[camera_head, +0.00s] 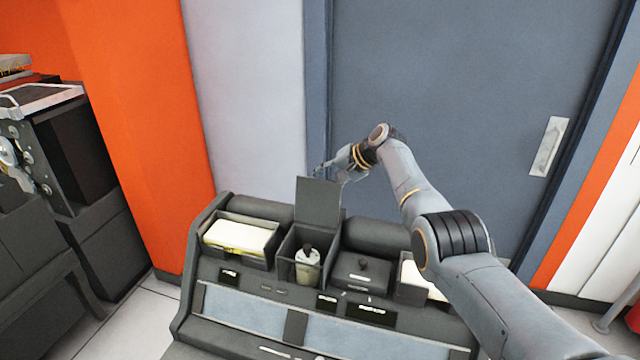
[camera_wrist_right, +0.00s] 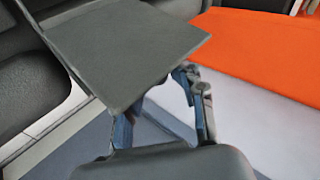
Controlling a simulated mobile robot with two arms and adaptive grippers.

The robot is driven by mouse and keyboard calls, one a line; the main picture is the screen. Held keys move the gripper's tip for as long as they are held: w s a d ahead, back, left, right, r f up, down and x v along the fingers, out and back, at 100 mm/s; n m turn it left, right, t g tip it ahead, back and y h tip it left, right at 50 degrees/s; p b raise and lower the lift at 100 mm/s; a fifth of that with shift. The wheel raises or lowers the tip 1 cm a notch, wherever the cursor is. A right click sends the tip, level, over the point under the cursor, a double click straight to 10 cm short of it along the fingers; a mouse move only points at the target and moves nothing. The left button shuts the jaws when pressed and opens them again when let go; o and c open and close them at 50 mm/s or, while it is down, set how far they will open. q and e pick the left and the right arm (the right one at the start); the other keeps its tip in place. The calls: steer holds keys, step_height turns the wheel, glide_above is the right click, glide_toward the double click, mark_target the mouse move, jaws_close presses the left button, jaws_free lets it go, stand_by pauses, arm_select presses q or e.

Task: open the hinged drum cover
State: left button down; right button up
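The hinged drum cover (camera_head: 318,202) is a flat dark grey plate standing raised, roughly upright, at the back of an open box compartment (camera_head: 288,262). A whitish cylinder with a dark top (camera_head: 308,266) stands inside the compartment. My right gripper (camera_head: 322,172) is at the cover's upper edge, reaching from behind. In the right wrist view the cover (camera_wrist_right: 130,50) fills the upper middle, and the fingers of the right gripper (camera_wrist_right: 165,108) are spread apart, with one tip partly hidden by the cover. I cannot tell whether they touch. My left gripper is not in view.
The dark console (camera_head: 215,275) also has an open box with pale cards (camera_head: 240,236), a closed lid with a round knob (camera_head: 362,270), and a card box (camera_head: 408,275) partly behind my right arm. A grey door (camera_head: 460,90) stands behind. Another machine (camera_head: 60,140) is at left.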

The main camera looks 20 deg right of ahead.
steer(key=shift+s+f, duration=0.15)
steer(key=shift+f, duration=0.05)
steer(key=shift+a, duration=0.25)
steer(key=v, duration=1.2)
steer(key=shift+d, duration=0.3)
